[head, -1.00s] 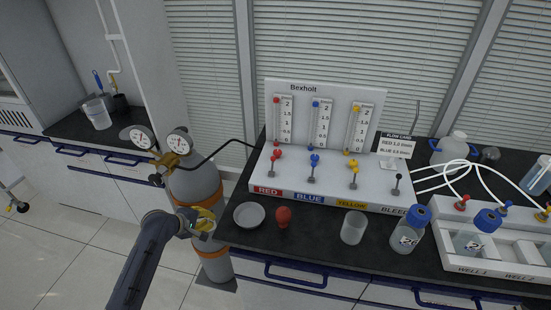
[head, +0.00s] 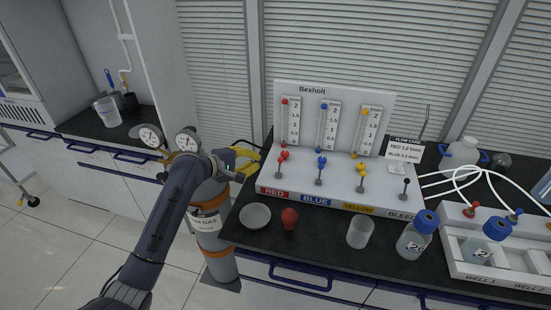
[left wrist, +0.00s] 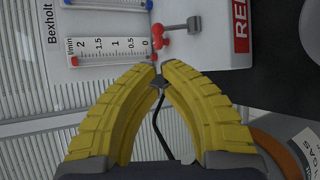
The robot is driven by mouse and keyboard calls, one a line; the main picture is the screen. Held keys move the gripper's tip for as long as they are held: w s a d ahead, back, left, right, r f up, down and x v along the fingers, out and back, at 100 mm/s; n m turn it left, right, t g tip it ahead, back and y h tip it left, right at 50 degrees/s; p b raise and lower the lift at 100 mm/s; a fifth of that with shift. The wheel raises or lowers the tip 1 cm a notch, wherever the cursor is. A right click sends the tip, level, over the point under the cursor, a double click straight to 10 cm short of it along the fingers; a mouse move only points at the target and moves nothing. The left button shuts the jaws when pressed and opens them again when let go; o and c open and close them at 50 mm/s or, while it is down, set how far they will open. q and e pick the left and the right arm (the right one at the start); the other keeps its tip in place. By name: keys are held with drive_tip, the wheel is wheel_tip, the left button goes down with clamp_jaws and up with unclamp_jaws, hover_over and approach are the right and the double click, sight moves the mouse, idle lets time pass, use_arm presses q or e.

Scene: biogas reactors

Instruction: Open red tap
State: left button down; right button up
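The red tap (head: 281,160) stands on the white Bexholt panel, above the RED label (head: 272,191) and below the leftmost flow tube. In the left wrist view the red tap (left wrist: 161,39) with its grey stem lies just beyond the fingertips, not touching them as far as I can tell. My left gripper (head: 254,158) is beside the panel's left edge, left of the red tap. Its yellow fingers (left wrist: 159,66) curve together with the tips almost meeting, and nothing is held between them. My right gripper is not in view.
The blue tap (head: 321,163) and yellow tap (head: 361,170) stand to the right. In front are a dish (head: 255,216), a red bulb (head: 289,218), a beaker (head: 360,232) and a blue-capped bottle (head: 414,240). A gas cylinder (head: 213,240) stands beside the bench, partly behind my left arm.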

use_arm(q)
drive_tip(key=shift+x, duration=5.05)
drive_tip(key=shift+a, duration=0.25)
